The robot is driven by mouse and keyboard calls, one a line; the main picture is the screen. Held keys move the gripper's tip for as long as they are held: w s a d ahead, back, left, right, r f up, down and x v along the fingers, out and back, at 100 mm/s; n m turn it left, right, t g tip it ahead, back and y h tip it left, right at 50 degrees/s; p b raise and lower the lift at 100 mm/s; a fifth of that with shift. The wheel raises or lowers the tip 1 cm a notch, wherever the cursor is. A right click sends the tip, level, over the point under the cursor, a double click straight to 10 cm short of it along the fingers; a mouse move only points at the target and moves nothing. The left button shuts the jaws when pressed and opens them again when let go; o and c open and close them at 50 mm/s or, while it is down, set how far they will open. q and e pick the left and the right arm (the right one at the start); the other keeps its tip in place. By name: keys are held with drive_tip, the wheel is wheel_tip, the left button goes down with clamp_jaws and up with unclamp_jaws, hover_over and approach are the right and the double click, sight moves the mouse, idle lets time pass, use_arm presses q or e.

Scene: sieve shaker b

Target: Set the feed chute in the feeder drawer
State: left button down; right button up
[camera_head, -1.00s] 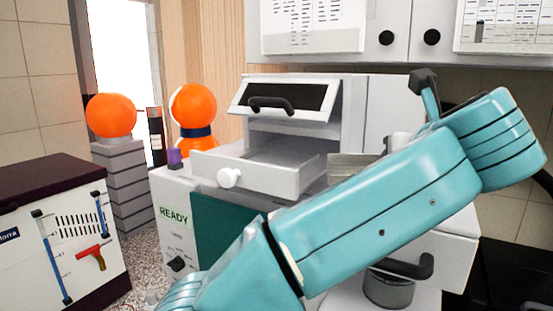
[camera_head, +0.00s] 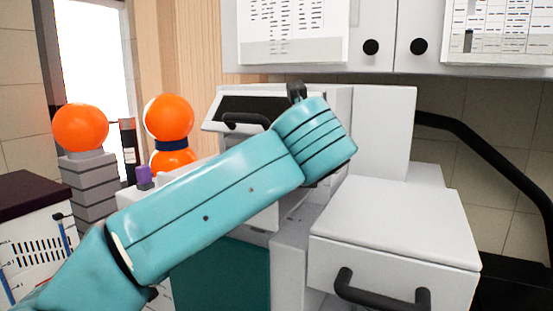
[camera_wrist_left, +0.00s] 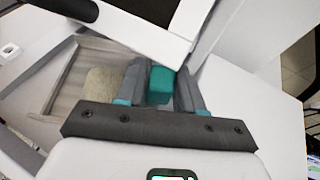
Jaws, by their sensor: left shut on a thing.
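The feeder drawer is pulled out under a raised flap; in the head view my left arm covers most of it. In the left wrist view its white wall (camera_wrist_left: 25,72) and knob (camera_wrist_left: 10,50) show at the left. The feed chute (camera_wrist_left: 70,78), a grey metal-looking trough with a sandy patch, lies within the drawer's outline; I cannot tell whether it rests on the floor. My left gripper (camera_wrist_left: 160,76) is shut on a teal block (camera_wrist_left: 159,88), apparently the chute's grip. In the head view the gripper's fingers are hidden behind my wrist. My right gripper is not in view.
The flap (camera_head: 258,108) with a dark window and black handle hangs close above my left gripper. A white box with a black handle (camera_head: 395,250) stands at the right front. Wall cabinets (camera_head: 385,30) are above; orange balls (camera_head: 80,128) stand at the left.

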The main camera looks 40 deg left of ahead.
use_arm(q)
drive_tip(key=shift+s+a+r, duration=0.1)
drive_tip(key=shift+s+a, duration=0.1)
drive_tip(key=shift+a, duration=0.1)
drive_tip(key=a, duration=0.2)
drive_tip(key=s+a, duration=0.1)
drive_tip(key=a, duration=0.2)
drive_tip(key=shift+s+a+p, duration=0.1)
drive_tip(key=shift+s+p, duration=0.05)
drive_tip(key=shift+p, duration=0.2)
drive_tip(key=shift+f, duration=0.3)
drive_tip(key=shift+d, duration=0.4)
drive_tip(key=c, duration=0.7)
unclamp_jaws()
drive_tip(key=shift+a+f, duration=0.2)
drive_tip(key=shift+a, duration=0.15)
drive_tip(key=shift+d+r, duration=0.15)
drive_tip(key=shift+d, duration=0.25)
drive_tip(key=b+v, duration=0.1)
drive_tip(key=v, duration=0.9)
drive_tip(key=shift+b, duration=0.35)
drive_tip(key=shift+s+d+r, duration=0.25)
drive_tip(key=shift+s, duration=0.2)
drive_tip(key=shift+s+d+r, duration=0.15)
drive_tip(key=shift+s+d, duration=0.05)
drive_tip(key=shift+s, duration=0.05)
drive_tip(key=shift+w+a, duration=0.1)
drive_tip(key=shift+w, duration=0.05)
